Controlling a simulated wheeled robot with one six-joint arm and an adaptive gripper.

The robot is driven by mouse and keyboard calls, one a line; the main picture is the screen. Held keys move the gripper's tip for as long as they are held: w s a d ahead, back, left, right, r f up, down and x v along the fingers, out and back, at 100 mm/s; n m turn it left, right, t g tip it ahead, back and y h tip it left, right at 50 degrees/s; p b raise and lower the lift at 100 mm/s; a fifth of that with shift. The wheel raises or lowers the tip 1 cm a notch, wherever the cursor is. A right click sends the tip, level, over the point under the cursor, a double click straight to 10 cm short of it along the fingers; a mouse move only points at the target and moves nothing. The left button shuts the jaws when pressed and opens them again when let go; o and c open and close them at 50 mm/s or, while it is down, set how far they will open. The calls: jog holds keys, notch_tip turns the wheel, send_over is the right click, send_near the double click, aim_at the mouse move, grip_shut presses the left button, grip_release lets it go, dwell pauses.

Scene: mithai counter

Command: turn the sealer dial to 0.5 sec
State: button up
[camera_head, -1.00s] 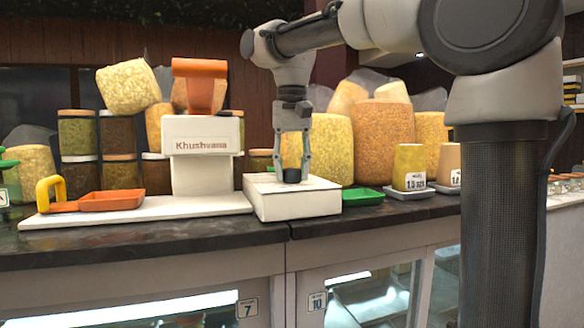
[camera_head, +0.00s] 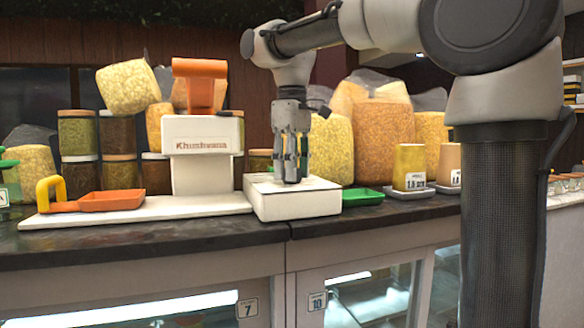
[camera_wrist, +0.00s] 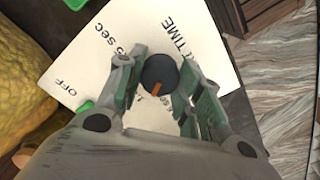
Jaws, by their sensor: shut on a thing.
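The white sealer box (camera_head: 300,205) sits on the counter, with my gripper (camera_head: 291,178) pointing straight down at its top. In the wrist view, the dark round dial (camera_wrist: 159,73) with an orange pointer mark lies between the two fingertips of my gripper (camera_wrist: 163,66), which is shut on it. The orange mark points toward the bottom of the picture. The printed panel (camera_wrist: 120,60) shows OFF at lower left, labels ending in SEC at upper left, and TIME at upper right. Part of the lettering is hidden by the left finger. In the head view the fingers hide the dial.
A white and orange Khushvana machine (camera_head: 203,140) stands close left of the box, with an orange tray (camera_head: 112,201) on its base. A green tray (camera_head: 362,197) is close at right. Large bags of snacks (camera_head: 383,140) stand behind. The counter's front strip (camera_head: 130,237) is clear.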

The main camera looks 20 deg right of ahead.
jog(key=n, duration=0.5)
jog(key=shift+n, duration=0.4)
dwell(0.4)
jog(key=o, duration=1)
jog(key=shift+o, duration=0.2)
notch_tip(320, 180, up, 12)
